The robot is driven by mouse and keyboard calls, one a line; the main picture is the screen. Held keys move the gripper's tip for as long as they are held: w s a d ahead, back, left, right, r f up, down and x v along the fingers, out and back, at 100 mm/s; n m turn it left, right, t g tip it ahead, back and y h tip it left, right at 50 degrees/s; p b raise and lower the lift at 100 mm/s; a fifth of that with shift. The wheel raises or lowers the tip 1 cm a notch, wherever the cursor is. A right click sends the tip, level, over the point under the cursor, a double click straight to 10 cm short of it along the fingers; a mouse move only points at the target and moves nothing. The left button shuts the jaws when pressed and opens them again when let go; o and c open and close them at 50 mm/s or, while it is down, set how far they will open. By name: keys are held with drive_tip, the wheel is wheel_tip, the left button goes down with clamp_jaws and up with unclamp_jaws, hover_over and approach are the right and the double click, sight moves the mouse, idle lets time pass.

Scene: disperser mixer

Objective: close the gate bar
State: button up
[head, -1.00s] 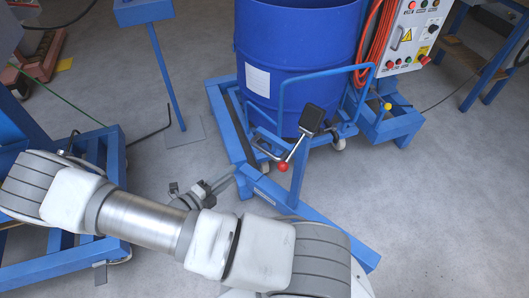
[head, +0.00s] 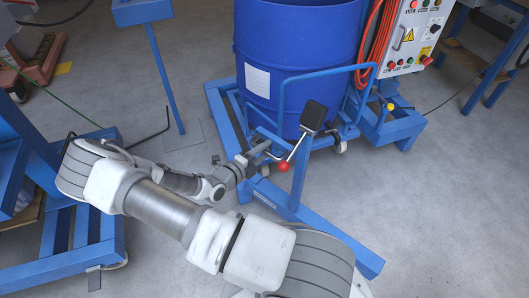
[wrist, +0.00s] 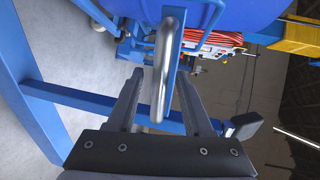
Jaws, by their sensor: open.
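A blue tubular bar (head: 320,73), which looks like the gate bar, runs across the front of the blue drum (head: 300,35). I cannot tell from the frames whether it is open or shut. My gripper (head: 262,148) is low in front of the drum, at the frame's left side. In the wrist view my gripper (wrist: 160,80) is open, with a finger on each side of a shiny metal loop handle (wrist: 162,60). The handle stands between the fingers, and they do not look closed on it. In the head view the gripper largely hides this handle.
A lever with a red ball (head: 283,166) and a black pad (head: 313,116) stands just right of my gripper. A yellow knob (head: 390,107) is farther right. A control box (head: 412,35) with an orange hose is behind. Grey floor is free at the right.

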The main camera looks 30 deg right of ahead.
drive_tip(key=shift+w+d+f, duration=0.1)
drive_tip(key=shift+d, duration=0.15)
clamp_jaws()
idle(1.4)
